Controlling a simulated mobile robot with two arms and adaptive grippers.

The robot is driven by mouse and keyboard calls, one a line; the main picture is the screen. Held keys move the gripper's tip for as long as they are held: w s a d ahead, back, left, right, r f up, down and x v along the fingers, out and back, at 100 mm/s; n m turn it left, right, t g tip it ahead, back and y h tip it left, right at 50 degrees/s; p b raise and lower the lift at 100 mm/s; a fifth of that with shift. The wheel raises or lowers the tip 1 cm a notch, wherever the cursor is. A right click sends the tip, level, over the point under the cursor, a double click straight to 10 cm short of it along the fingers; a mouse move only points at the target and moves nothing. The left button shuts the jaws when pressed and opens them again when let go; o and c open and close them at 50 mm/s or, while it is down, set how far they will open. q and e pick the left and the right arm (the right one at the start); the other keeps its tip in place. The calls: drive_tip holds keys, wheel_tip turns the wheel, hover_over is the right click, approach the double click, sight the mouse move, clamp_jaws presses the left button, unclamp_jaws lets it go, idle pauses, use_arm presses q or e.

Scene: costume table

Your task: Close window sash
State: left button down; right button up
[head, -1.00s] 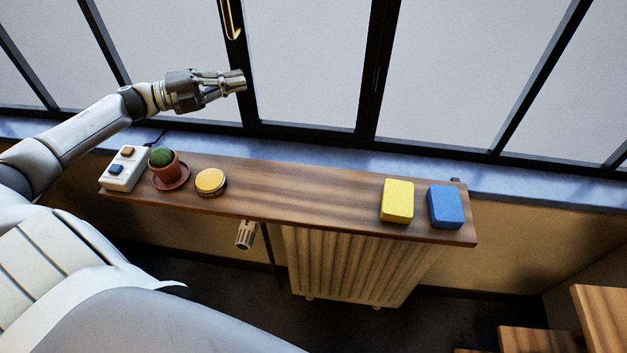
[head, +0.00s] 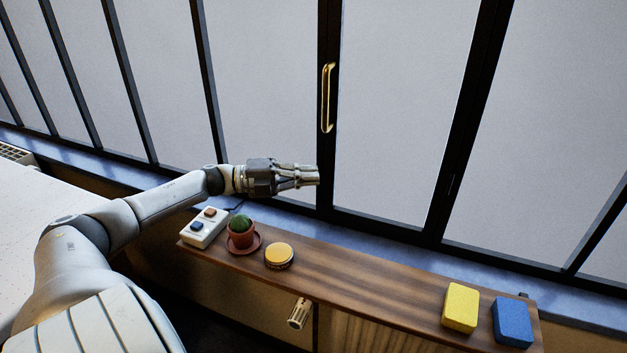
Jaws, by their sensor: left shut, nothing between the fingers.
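The window sash (head: 405,110) is a tall glazed panel in a black frame. A brass handle (head: 327,98) is upright on the black stile at its left edge. Whether the sash stands slightly open or flush I cannot tell. My left gripper (head: 316,176) is shut and empty. It points right, below the handle, with its tips in front of the lower part of the stile in the picture. Whether it touches the frame I cannot tell. My right gripper is out of view.
A wooden shelf (head: 375,280) runs below the window. On it are a white switch box (head: 204,228), a potted cactus (head: 241,233), a round yellow tin (head: 279,255), a yellow sponge (head: 460,307) and a blue sponge (head: 513,322). The shelf's middle is clear. A radiator valve (head: 299,313) hangs below.

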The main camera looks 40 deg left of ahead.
use_arm(q)
drive_tip(key=s+a, duration=0.4)
drive_tip(key=a, duration=0.4)
drive_tip(key=shift+s+f+b, duration=0.3)
drive_tip(key=shift+s+b, duration=0.05)
drive_tip(key=shift+s, duration=0.05)
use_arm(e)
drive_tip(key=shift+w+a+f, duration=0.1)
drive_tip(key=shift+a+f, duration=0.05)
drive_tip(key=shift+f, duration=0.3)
